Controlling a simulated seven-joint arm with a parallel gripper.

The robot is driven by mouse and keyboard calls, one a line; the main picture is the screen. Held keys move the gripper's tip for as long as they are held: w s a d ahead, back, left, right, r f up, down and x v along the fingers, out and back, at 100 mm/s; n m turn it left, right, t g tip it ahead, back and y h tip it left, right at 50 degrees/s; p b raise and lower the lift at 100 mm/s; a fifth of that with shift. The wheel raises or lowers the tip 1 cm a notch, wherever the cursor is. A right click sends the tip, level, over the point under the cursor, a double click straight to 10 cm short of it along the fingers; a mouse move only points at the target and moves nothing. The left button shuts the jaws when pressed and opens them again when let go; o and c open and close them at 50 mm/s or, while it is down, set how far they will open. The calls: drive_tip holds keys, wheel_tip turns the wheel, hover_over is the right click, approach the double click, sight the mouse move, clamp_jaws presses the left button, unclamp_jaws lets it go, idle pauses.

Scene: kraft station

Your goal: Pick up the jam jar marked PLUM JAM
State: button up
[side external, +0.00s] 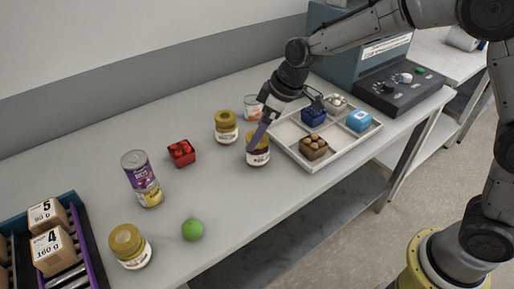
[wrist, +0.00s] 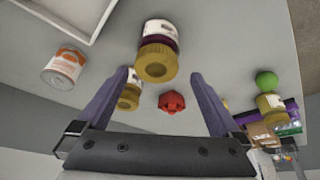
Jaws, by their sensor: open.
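A jar with a gold lid, dark purple contents and a white label (side external: 260,158) stands upright by the left edge of the white tray. Its label is too small to read. My gripper (side external: 282,122) is open and empty, and one finger crosses in front of this jar's lid in the side view. In the wrist view the dark jar (wrist: 157,38) shows near the top middle, lid toward me, beyond and between the two fingertips of my gripper (wrist: 160,73). I cannot tell whether a finger touches it. A second gold-lidded jar (side external: 226,130) stands behind it, partly hidden by a finger in the wrist view (wrist: 129,103).
The white tray (side external: 287,148) holds several small boxes. A can (side external: 253,108) stands behind, a red box (side external: 182,153) to the left.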

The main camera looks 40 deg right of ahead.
drive_tip(key=shift+d+x, duration=0.25)
drive_tip(key=shift+x, duration=1.55)
drive_tip(key=shift+d+x, duration=0.2)
drive_tip(key=shift+x, duration=1.55)
drive_tip(key=shift+s+f, duration=0.1)
drive_tip(key=shift+f, duration=0.05)
clamp_jaws()
